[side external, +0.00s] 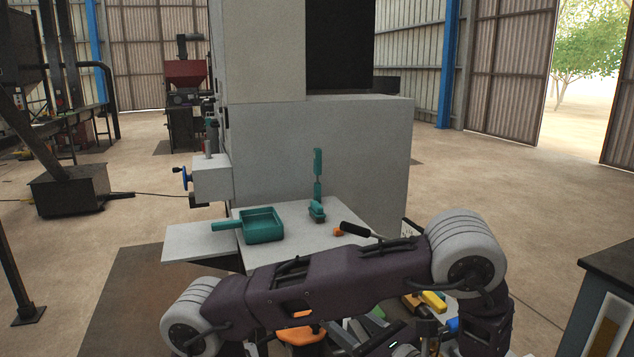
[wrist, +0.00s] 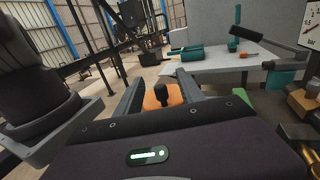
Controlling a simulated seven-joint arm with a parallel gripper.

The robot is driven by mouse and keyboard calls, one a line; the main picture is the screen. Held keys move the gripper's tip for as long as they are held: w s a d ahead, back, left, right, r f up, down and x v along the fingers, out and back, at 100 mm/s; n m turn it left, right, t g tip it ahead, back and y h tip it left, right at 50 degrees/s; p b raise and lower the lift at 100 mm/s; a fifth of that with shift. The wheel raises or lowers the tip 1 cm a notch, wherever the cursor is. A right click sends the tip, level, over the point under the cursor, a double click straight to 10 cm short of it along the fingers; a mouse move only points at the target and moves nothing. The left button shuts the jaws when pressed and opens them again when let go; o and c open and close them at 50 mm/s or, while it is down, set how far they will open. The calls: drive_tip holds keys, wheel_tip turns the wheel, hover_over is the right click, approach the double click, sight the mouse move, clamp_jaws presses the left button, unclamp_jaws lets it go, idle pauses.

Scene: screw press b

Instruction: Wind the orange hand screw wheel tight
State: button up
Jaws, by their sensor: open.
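The orange hand wheel (wrist: 174,93) shows in the wrist view between the two fingers of my gripper (wrist: 159,78), with a dark knob (wrist: 161,93) standing in front of it. My gripper is open, with a grey finger on each side of the wheel. I cannot tell whether either finger touches it. In the side external view an orange part (side external: 300,336), apparently the same wheel, shows below my arm.
A grey machine cabinet (side external: 320,140) stands behind. In the wrist view, brass parts (wrist: 302,104) and a gauge (wrist: 311,24) lie close on the right.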

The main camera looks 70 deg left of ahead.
wheel_tip(320, 180, up, 22)
drive_tip(key=a+n+t+y, duration=0.1)
drive_tip(key=a+n, duration=0.4)
drive_tip(key=n, duration=0.5)
drive_tip(key=s+a+r+n+t, duration=0.1)
drive_tip(key=a+n+t, duration=0.2)
drive_tip(key=n, duration=0.8)
drive_tip(key=shift+s+a+n+y, duration=0.15)
drive_tip(key=shift+a+n+y, duration=0.2)
drive_tip(key=shift+a, duration=0.9)
